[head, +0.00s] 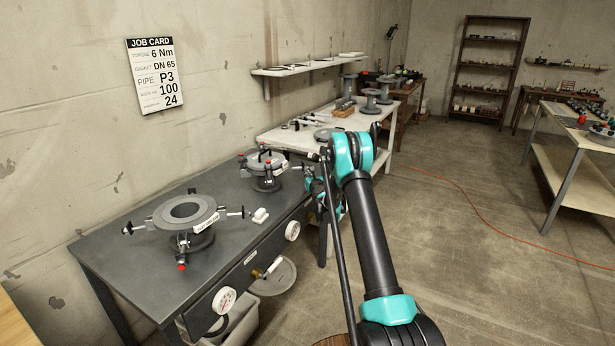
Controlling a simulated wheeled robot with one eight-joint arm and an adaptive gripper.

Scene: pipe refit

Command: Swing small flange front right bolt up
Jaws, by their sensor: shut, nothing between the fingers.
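At this size I cannot tell for sure which is the front right bolt. My gripper (309,178) is just right of the small flange, by the bench edge, shut with nothing in it. It is small and partly hidden behind my arm, and I cannot tell whether it touches a bolt.
The larger flange (187,211), with bolts splayed outward, stands nearer on the dark bench (120,250). A small white item (260,215) lies between the flanges. Gauges (223,300) sit on the bench front. A white table (345,125) stands behind. The floor at right is open, with an orange cable.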

